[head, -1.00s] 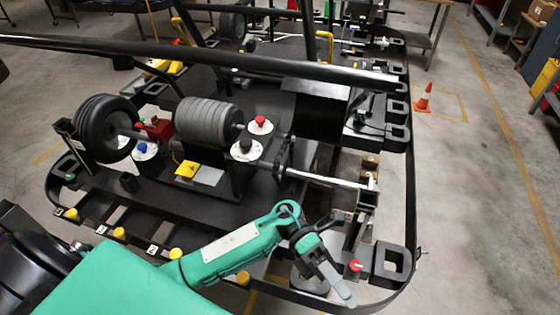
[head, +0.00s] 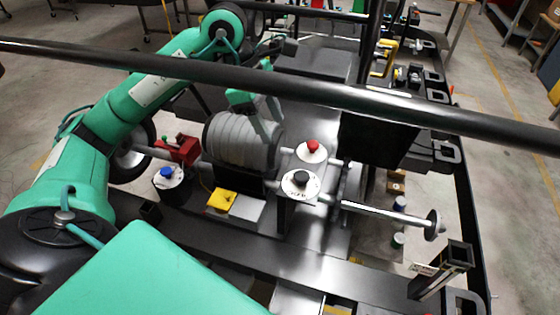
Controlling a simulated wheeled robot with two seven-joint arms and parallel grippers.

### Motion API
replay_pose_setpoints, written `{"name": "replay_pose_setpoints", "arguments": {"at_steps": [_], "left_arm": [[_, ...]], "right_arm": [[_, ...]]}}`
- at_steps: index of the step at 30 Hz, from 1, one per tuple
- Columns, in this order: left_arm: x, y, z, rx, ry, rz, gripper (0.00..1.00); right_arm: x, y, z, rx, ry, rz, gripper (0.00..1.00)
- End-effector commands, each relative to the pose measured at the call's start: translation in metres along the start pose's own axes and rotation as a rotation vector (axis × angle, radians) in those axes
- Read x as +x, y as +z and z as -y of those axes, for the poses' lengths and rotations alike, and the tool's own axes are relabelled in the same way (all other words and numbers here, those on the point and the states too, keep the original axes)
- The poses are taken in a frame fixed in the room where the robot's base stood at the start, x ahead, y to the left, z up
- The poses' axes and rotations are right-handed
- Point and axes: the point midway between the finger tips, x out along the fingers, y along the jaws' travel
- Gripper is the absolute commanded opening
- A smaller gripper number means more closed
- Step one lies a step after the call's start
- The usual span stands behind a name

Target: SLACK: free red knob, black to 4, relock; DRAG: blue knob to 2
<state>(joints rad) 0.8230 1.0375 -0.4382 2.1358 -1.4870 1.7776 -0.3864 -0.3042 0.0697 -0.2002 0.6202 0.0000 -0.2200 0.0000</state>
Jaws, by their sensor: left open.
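The black knob (head: 301,178) stands on a white numbered dial near the middle of the rig. The red knob (head: 312,146) is on a smaller white disc just behind it. The blue knob (head: 167,172) stands on a white-topped post to the left, beside a red block. I cannot read any dial setting. My left arm reaches over from the left, and my left gripper (head: 257,115) points down, open, at the grey ribbed roller. It appears left of the red and black knobs and touches neither; the dark bar partly hides its wrist. My right gripper is out of view.
A long dark bar (head: 300,88) crosses the view above the rig. A shiny shaft with a disc (head: 435,225) extends right.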

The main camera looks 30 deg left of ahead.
Motion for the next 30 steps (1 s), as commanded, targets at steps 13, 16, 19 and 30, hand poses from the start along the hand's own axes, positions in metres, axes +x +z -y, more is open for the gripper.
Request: {"name": "replay_pose_setpoints", "arguments": {"at_steps": [13,16,19,30], "left_arm": [[0.065,0.002,0.002,-0.001,-0.011,0.002,0.55],[0.084,0.002,0.002,-0.001,-0.010,0.003,0.55],[0.103,0.002,0.002,-0.001,-0.009,0.003,0.55],[0.137,0.001,0.001,0.000,-0.005,0.003,0.55]], "right_arm": [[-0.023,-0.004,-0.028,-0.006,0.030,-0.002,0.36],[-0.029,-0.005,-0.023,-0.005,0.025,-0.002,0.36],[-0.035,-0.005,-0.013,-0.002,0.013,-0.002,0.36],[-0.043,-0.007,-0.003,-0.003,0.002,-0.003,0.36]]}}
